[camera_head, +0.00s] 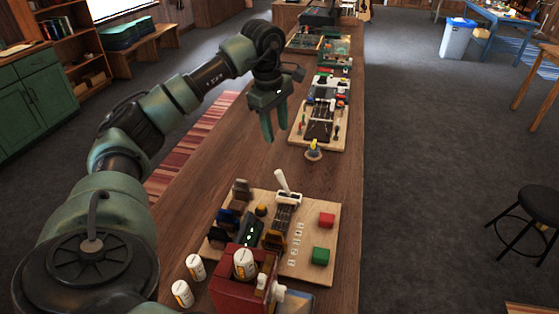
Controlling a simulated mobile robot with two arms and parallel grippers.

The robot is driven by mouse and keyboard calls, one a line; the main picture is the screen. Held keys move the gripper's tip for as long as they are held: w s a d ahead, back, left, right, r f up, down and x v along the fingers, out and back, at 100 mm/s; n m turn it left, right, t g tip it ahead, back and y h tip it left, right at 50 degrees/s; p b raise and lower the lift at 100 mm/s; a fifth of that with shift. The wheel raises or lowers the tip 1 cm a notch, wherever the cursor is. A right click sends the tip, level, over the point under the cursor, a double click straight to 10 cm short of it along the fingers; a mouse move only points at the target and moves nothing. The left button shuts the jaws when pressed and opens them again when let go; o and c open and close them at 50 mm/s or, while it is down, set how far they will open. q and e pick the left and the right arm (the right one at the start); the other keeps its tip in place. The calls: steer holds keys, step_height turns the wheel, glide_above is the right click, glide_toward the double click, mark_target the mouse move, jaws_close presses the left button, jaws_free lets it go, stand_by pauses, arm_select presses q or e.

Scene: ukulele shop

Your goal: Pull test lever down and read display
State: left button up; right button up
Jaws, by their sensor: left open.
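My left gripper (275,133) hangs over the wooden bench, fingers pointing down, open and empty. Below it and nearer to me, a light wooden board (318,272) carries several small parts. A white lever (282,180) stands up and tilts at the board's far edge, above a dark strip with metal lines. The gripper is apart from the lever, beyond it and higher. A small dark unit (252,230) with a tiny light mark sits on the board; I cannot tell whether it is the display, and no reading is legible. My right gripper is out of view.
A red box (238,290) and white canisters (196,267) stand close to me. A yellow-and-blue item (313,149) and another loaded board (297,134) lie farther along the bench (218,170).

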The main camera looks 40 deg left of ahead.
arm_select(q)
steer(key=f+b, duration=0.2)
steer(key=b, duration=0.8)
glide_above(278, 171)
steer(key=s, duration=0.1)
step_height(278, 171, down, 8)
steer(key=shift+d+f, duration=0.2)
steer(key=shift+f, duration=0.2)
steer(key=f, duration=0.2)
steer(key=f+p, duration=0.1)
steer(key=f, duration=0.1)
steer(key=w+f+p, duration=0.1)
steer(key=f, duration=0.1)
steer(key=shift+f, duration=0.45)
jaws_close()
steer(key=shift+w, duration=0.1)
